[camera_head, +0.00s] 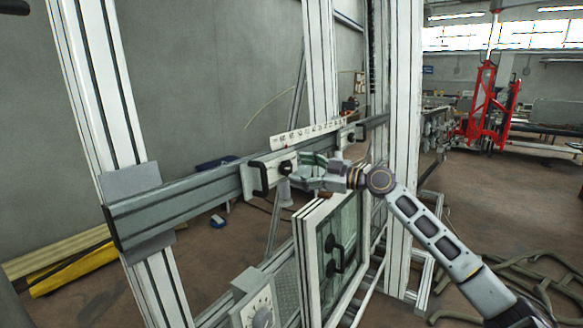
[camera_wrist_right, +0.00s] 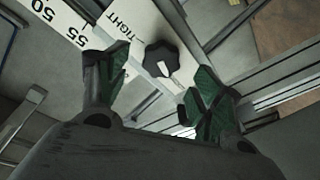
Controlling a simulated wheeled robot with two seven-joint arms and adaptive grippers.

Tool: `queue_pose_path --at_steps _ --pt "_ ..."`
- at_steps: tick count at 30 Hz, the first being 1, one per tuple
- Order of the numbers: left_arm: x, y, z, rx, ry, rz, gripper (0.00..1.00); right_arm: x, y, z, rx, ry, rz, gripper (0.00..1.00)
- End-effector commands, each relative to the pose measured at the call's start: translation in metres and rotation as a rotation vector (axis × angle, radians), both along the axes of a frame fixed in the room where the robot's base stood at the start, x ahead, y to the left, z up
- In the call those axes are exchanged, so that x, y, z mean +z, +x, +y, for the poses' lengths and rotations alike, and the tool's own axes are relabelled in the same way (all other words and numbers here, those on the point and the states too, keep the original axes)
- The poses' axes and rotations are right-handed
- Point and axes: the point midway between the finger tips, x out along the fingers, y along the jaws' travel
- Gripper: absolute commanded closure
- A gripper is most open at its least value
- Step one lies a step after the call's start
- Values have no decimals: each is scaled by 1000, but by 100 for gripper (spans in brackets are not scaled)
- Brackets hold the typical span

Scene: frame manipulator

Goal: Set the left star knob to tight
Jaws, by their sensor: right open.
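The left star knob (camera_head: 285,168) is a small black knob on a white plate on the horizontal rail. My right gripper (camera_head: 297,171) is beside it, coming from the right, with its green-padded fingers apart. In the right wrist view, a black star knob (camera_wrist_right: 160,58) with a white pointer mark lies just beyond and between the open fingertips (camera_wrist_right: 158,86). The fingers do not appear closed on it. A printed TIGHT label (camera_wrist_right: 122,25) is up and left of the knob; the white mark points away from it. My left gripper is not in view.
A second dark knob (camera_head: 351,137) sits farther right on the rail (camera_head: 185,200). A white scale strip (camera_head: 305,133) runs above. A black handle (camera_head: 258,178) is left of the knob. A glazed frame (camera_head: 312,262) stands below my right gripper, and a dial (camera_head: 262,310) is lower left.

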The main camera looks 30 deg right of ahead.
Motion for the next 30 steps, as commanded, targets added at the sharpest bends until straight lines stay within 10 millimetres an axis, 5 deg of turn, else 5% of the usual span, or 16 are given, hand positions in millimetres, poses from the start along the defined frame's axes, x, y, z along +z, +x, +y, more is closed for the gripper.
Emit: queue_pose_path --at_steps 20,30 --pt "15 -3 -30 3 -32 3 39 1 30 18 -1 -1 0 34" --pt "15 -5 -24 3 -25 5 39 0 32 19 -1 0 1 34"
